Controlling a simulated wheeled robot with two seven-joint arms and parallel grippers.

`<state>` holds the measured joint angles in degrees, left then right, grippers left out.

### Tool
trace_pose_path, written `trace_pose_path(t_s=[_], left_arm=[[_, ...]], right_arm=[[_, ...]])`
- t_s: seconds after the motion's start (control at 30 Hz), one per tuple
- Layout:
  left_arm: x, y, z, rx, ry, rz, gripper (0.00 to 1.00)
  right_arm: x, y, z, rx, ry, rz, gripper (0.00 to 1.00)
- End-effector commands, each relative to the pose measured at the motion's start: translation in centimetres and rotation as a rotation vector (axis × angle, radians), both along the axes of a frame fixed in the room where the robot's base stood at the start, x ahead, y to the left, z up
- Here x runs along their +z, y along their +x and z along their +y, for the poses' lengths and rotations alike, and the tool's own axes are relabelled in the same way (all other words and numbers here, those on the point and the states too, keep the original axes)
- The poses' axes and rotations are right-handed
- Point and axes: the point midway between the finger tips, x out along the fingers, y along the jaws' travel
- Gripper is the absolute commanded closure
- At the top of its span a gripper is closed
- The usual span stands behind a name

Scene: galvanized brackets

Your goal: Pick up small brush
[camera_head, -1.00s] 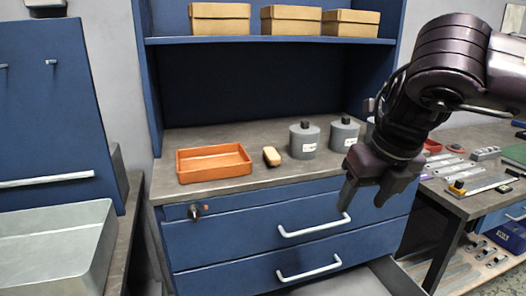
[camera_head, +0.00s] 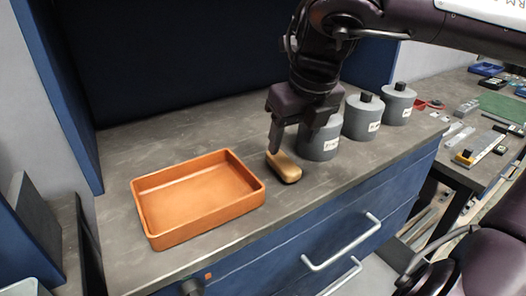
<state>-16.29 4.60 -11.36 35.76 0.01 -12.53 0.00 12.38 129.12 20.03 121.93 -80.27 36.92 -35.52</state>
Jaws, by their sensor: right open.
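The small brush (camera_head: 285,167), a tan block with rounded ends, lies on the grey worktop between the orange tray and the nearest grey canister. My right gripper (camera_head: 292,143) points down right above and behind the brush. It is open, with one finger close to the brush's far end and the other in front of the canister. I cannot tell whether a finger touches the brush. The brush's underside is hidden. My left gripper is not in view.
The orange tray (camera_head: 198,196) stands left of the brush. Grey canisters (camera_head: 362,117) with black knobs stand in a row to the right, the nearest (camera_head: 318,140) close beside the gripper. The worktop (camera_head: 140,128) behind the tray is clear. A side bench (camera_head: 478,178) holds tools.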

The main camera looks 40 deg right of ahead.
Motion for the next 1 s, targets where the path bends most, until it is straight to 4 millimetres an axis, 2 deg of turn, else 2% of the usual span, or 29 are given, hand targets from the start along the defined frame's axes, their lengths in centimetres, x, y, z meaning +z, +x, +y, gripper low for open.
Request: trace_pose_path(t_s=[0.03,0.1,0.23,0.47,0.6,0.87,1.0], left_arm=[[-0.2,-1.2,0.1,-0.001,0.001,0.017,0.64],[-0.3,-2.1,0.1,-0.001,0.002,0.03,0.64],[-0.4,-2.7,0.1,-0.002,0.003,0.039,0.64],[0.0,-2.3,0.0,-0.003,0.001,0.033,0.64],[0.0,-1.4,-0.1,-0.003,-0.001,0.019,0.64],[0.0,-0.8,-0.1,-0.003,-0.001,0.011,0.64],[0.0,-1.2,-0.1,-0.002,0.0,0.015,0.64]], right_arm=[[-0.5,0.1,0.0,0.001,0.001,0.004,0.42],[-1.2,0.3,-0.1,0.001,0.001,0.004,0.42],[-2.6,0.7,-0.1,0.0,0.002,0.005,0.42],[-5.6,2.0,-0.3,0.0,0.002,0.007,0.42],[-7.0,2.5,-0.4,0.001,0.002,0.003,0.42],[-7.3,2.6,-0.4,0.0,0.0,0.001,0.42],[-7.3,2.6,-0.4,0.0,0.0,0.001,0.58]])
